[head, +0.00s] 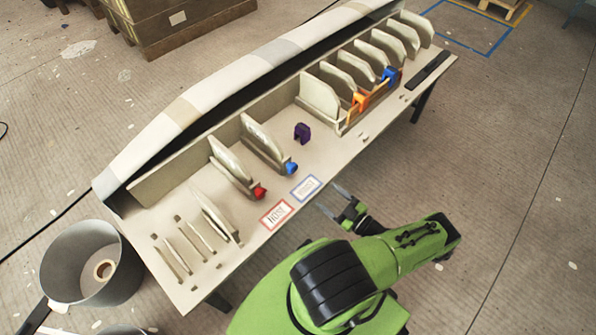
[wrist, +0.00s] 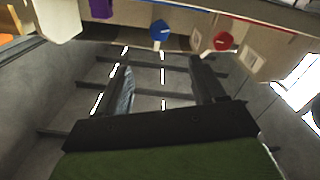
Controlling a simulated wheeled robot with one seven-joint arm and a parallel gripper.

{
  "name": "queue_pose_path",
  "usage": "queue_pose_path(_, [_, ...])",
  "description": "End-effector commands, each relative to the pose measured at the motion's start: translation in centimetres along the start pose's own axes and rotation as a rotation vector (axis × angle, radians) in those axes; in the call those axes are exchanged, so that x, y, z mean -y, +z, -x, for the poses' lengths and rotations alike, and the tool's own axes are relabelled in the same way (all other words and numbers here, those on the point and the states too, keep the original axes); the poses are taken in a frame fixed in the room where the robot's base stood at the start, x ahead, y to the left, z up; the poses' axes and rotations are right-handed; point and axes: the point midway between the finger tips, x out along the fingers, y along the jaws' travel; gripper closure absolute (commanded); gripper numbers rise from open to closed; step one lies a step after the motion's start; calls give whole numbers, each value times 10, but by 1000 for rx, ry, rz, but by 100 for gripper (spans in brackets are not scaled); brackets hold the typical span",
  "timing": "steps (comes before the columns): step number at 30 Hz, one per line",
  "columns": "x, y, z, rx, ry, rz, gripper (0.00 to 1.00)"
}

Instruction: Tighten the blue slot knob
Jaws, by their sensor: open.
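The blue slot knob (head: 291,168) sits at the near end of an upright pale rib on the long mould table. It also shows near the top of the wrist view (wrist: 159,31), above the gap between my fingers. A red knob (head: 259,191) sits on the neighbouring rib to the left, and in the wrist view (wrist: 222,41) it is right of the blue one. My gripper (head: 333,201) is open and empty off the table's near edge, to the right of and below the blue knob, apart from it. The slot behind the knob cannot be made out.
Red-framed (head: 277,214) and blue-framed (head: 306,188) labels lie near the table edge. A purple clamp (head: 302,131) stands right of the blue knob. A rack (head: 344,127) with orange and blue clamps is farther right. A pot (head: 89,262) stands at lower left. Floor at right is clear.

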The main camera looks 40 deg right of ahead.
Motion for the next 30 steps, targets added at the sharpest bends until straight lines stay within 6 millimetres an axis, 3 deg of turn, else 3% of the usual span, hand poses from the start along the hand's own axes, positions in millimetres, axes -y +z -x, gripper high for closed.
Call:
queue_pose_path(18, [1,1,-137,-4,-1,-3,31])
queue_pose_path(23, [0,0,-153,-2,0,-3,31])
queue_pose_path(30, [0,0,-155,0,1,-3,31])
